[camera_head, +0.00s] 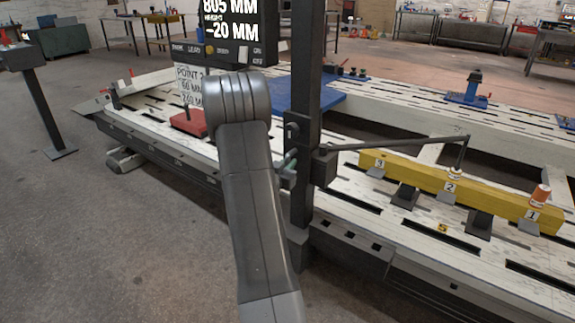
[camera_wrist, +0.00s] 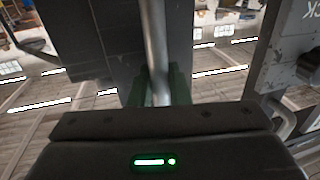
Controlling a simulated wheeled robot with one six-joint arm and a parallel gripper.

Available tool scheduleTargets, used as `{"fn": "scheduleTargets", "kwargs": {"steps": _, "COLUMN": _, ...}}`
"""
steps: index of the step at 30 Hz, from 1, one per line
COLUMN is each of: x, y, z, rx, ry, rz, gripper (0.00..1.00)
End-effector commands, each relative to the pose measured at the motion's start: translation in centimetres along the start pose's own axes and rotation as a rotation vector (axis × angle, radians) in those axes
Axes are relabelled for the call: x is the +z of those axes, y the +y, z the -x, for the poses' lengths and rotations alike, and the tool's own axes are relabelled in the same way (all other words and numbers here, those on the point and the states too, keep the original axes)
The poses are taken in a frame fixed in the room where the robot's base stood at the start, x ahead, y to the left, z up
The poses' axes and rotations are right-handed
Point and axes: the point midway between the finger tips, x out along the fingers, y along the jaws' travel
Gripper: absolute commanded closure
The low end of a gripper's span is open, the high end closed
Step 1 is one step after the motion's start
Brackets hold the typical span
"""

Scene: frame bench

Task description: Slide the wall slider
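A dark upright post (camera_head: 304,90) stands at the bench's near edge. A dark slider block (camera_head: 325,168) sits on it, with a thin pointer arm (camera_head: 400,142) reaching right over the yellow beam. I see no other slider. My gripper (camera_head: 287,162) is at the left side of the post, by the block, partly hidden behind my arm. In the wrist view, a round metal bar (camera_wrist: 155,40) runs between the greenish fingers of my gripper (camera_wrist: 158,88). The fingers lie close against both sides of the bar, which looks like a handle.
A display (camera_head: 228,30) reading "805 MM" and "-20 MM" stands behind my arm. A blue plate (camera_head: 300,98) and a red block (camera_head: 190,122) lie on the bench.

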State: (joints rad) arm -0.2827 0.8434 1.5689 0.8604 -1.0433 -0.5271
Motion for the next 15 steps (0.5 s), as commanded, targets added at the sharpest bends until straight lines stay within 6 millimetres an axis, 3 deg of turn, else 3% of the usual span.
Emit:
{"fn": "scheduleTargets", "kwargs": {"steps": 8, "x": -1.3, "y": 0.0, "z": 0.0, "rx": 0.000, "ry": 0.002, "rz": -0.001, "gripper": 1.00}}
{"fn": "scheduleTargets", "kwargs": {"steps": 15, "x": -6.6, "y": 0.0, "z": 0.0, "rx": 0.000, "ry": 0.006, "rz": -0.003, "gripper": 1.00}}
